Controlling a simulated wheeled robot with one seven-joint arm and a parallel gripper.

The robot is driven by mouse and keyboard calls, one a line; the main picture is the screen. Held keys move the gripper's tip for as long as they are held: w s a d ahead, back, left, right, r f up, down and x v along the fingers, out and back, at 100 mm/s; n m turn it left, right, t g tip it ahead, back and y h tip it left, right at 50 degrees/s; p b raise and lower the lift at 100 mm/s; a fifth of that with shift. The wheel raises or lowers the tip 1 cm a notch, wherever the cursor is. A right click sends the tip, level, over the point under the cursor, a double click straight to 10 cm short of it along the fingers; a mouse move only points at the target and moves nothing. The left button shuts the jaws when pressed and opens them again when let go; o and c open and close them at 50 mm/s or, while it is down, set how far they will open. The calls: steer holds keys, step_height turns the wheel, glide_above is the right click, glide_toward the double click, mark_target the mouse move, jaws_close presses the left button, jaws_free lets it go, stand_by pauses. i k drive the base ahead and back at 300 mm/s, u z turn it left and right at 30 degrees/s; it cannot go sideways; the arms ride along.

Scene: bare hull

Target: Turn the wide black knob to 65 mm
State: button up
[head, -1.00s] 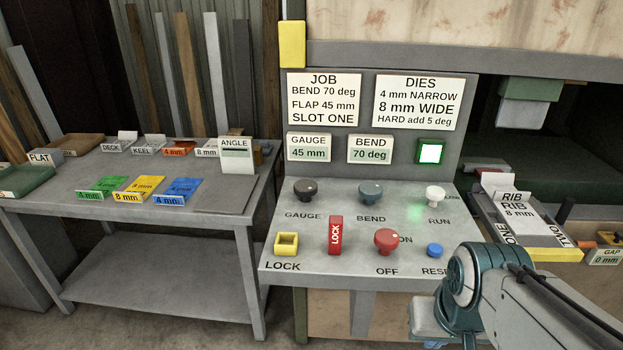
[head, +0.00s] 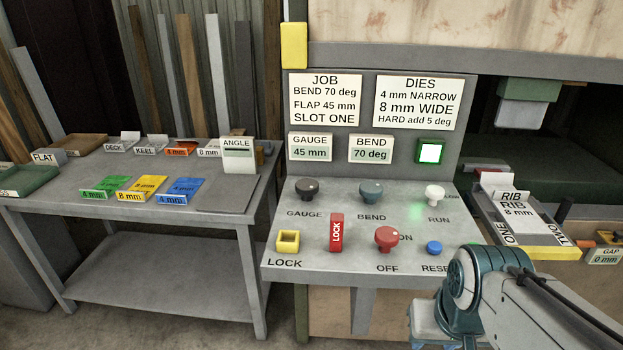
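The black knob (head: 307,188) stands upright on the sloped grey console, above the label GAUGE, at the upper left of the console top. The gauge display (head: 310,149) above it reads 45 mm. My arm comes in from the lower right, in front of the console's right front corner and well apart from the black knob. The fingers of my gripper do not show; the lower end of the arm runs out at the bottom of the picture.
A side table (head: 90,212) stands left.

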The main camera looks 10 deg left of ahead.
mark_target(306, 188)
steer(key=k, duration=1.2)
steer(key=u, duration=0.6)
steer(key=i, duration=1.2)
steer(key=z, duration=0.15)
